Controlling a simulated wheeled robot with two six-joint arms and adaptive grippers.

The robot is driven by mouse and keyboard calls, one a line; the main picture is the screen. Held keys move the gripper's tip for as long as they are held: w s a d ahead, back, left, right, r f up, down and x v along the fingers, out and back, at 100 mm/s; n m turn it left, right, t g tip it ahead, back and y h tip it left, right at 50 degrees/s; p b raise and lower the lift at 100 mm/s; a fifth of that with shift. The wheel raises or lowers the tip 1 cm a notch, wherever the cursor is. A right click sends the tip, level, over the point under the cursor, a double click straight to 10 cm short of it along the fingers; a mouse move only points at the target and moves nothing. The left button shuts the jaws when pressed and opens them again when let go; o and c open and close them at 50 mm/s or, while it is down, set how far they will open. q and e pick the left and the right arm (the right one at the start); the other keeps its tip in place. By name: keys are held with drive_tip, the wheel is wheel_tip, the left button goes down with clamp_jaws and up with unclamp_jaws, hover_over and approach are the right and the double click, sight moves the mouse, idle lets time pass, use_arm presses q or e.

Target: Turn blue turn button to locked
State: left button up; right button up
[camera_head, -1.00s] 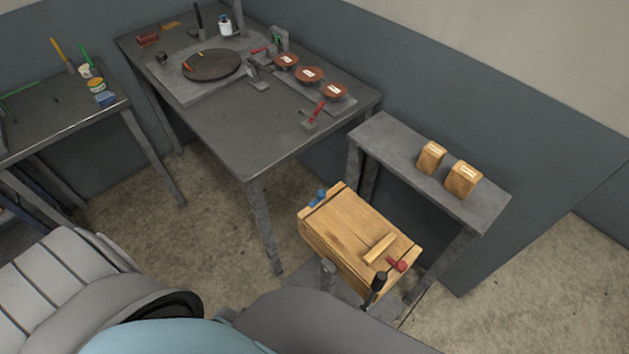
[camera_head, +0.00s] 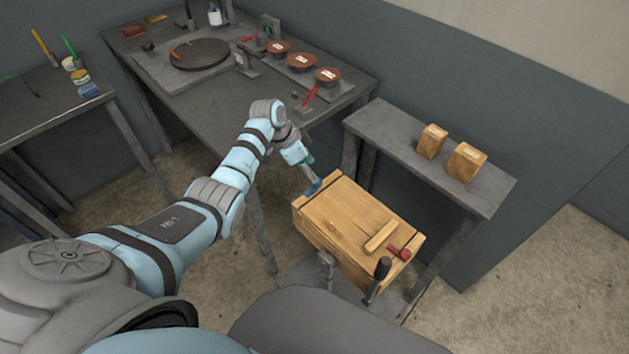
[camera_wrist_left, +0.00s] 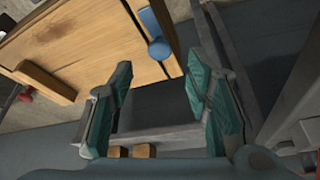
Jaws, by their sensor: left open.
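The blue turn button (camera_head: 314,187) sits on the far left corner of the wooden box (camera_head: 345,215). In the left wrist view, the blue turn button (camera_wrist_left: 158,46) shows as a round knob with a bar, near the edge of the wooden lid (camera_wrist_left: 90,40). My left gripper (camera_head: 308,178) is close to the button in the head view, partly covering it. In the left wrist view, my left gripper (camera_wrist_left: 155,85) is open, with its two green fingers apart and nothing between them; the button lies beyond the fingertips. My right gripper is not in view.
A red turn button (camera_head: 400,253) and a wooden handle (camera_head: 380,236) are on the lid. Dark clamps (camera_head: 379,275) stand at the box's near side. A grey shelf (camera_head: 400,150) with two wooden blocks is at right. A dark table (camera_head: 225,125) stands behind.

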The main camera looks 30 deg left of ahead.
use_arm(q)
drive_tip(key=b+x, duration=0.2)
drive_tip(key=x, duration=0.3)
drive_tip(key=shift+w+f, duration=0.1)
drive_tip(key=shift+f, duration=0.15)
clamp_jaws()
drive_tip(key=shift+r, duration=0.1)
